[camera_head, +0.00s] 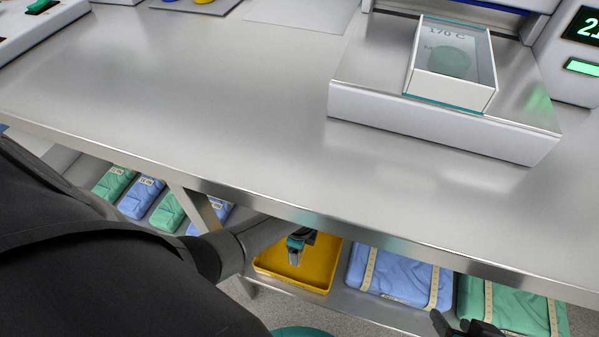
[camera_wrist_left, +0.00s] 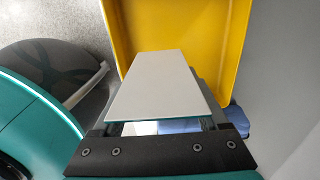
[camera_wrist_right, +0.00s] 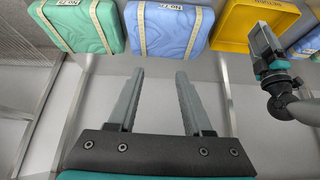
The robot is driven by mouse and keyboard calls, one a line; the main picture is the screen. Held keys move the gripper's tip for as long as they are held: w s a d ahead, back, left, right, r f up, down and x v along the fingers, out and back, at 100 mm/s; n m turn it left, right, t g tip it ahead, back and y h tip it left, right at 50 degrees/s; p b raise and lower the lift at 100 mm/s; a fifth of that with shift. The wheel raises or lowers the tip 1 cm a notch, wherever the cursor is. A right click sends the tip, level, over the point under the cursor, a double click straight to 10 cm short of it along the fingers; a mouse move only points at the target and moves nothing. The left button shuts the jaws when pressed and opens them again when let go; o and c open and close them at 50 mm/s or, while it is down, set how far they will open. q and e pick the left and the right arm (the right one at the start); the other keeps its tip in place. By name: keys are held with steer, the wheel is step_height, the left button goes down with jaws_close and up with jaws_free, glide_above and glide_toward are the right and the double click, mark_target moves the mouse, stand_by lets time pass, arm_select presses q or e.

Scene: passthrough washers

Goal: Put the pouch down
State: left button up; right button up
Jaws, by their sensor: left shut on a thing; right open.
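The pouch (camera_wrist_left: 155,85) shows in the left wrist view as a flat pale panel with a thin teal edge. My left gripper (camera_head: 295,248) is shut on it and holds it at the yellow tray (camera_head: 325,277) on the shelf under the bench. Whether the pouch touches the tray cannot be told. The tray also shows behind the pouch in the left wrist view (camera_wrist_left: 240,40). My right gripper (camera_wrist_right: 160,75) is open and empty, in front of the lower shelf; in the head view only part of it shows at the bottom right.
A blue wrapped pack (camera_head: 400,276) and a green wrapped pack (camera_head: 515,307) lie right of the tray. Several smaller packs lie left of it. The steel bench edge (camera_head: 400,243) overhangs the shelf. A glass-topped box (camera_head: 450,92) stands on a device on the bench.

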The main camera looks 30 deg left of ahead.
mark_target(300, 256)
arm_select(q)
steer(key=shift+f+b, duration=0.4)
steer(key=shift+f, duration=0.45)
steer(key=shift+f+b, duration=0.65)
steer(key=shift+f, duration=0.1)
steer(key=shift+f+b, duration=0.5)
steer(key=shift+f, duration=0.55)
steer(key=shift+f+b, duration=0.1)
steer(key=shift+b, duration=0.25)
arm_select(e)
steer(key=w+a+r+t+y, duration=0.1)
steer(key=w+a+t+y, duration=0.3)
steer(key=a+t, duration=0.3)
steer(key=shift+a+r+t, duration=0.3)
steer(key=shift+a, duration=0.35)
arm_select(q)
steer(key=shift+f, duration=0.15)
steer(key=o, duration=1.2)
arm_select(e)
steer(key=shift+s+a+r+t, duration=0.1)
steer(key=shift+r+t, duration=0.05)
steer(key=shift+t, duration=0.15)
